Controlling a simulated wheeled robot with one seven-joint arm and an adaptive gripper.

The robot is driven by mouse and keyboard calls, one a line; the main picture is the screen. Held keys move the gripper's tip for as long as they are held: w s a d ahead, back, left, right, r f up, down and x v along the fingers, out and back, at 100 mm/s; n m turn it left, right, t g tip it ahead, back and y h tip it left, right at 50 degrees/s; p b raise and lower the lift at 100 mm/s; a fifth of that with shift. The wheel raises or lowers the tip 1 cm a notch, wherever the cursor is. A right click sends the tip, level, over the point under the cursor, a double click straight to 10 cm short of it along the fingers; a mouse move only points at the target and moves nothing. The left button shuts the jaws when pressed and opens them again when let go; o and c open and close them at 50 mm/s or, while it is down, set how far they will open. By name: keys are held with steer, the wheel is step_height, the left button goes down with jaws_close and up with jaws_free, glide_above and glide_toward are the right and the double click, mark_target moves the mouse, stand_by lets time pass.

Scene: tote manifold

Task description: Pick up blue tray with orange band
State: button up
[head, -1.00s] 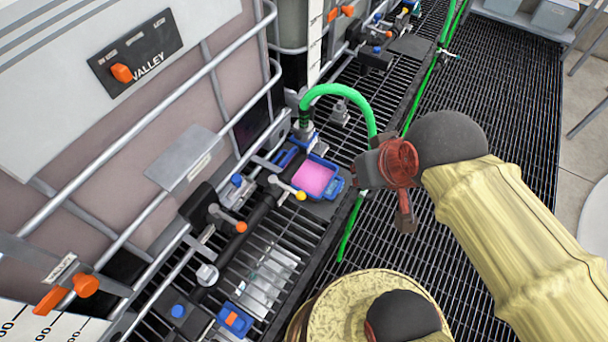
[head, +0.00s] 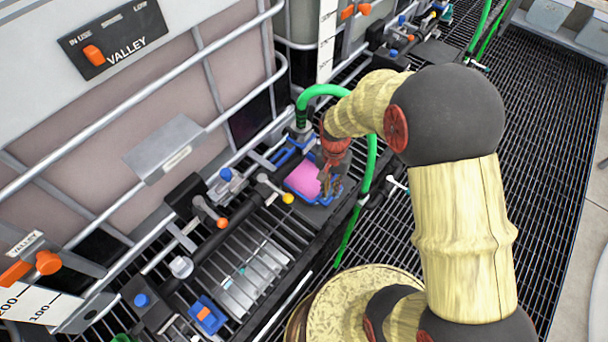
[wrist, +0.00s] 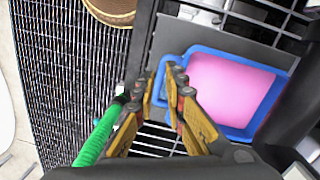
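A blue tray (head: 297,192) holding a flat pink surface sits on a dark plate beside the frame of the big tank. No orange band is visible on it. In the wrist view the tray (wrist: 245,131) is at upper right. My gripper (head: 328,190) is over the tray's right side in the head view and hides part of it. In the wrist view my gripper's fingertips (wrist: 160,82) are apart, on either side of the tray's blue left edge. I cannot tell whether they touch it. A smaller blue piece with an orange patch (head: 207,315) lies on the grating at lower left.
A green hose (head: 371,160) arches just behind my gripper and runs down to the grating; in the wrist view it lies close left of the fingers. Valve handles with a yellow knob (head: 288,198) and an orange knob (head: 222,223) stand left of the tray. Open grating (head: 520,140) extends right.

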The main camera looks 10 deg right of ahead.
steer(key=w+m, duration=0.1)
steer(key=w, duration=0.1)
steer(key=w+m+t, duration=0.1)
steer(key=w+m, duration=0.1)
steer(key=shift+w+d+r, duration=0.15)
steer(key=shift+w+r, duration=0.05)
steer(key=shift+w, duration=0.05)
steer(key=shift+f+b, duration=1.3)
steer(key=shift+f, duration=2.65)
steer(key=shift+r, duration=0.1)
steer(key=shift+c, duration=0.8)
jaws_close()
steer(key=shift+r, duration=0.15)
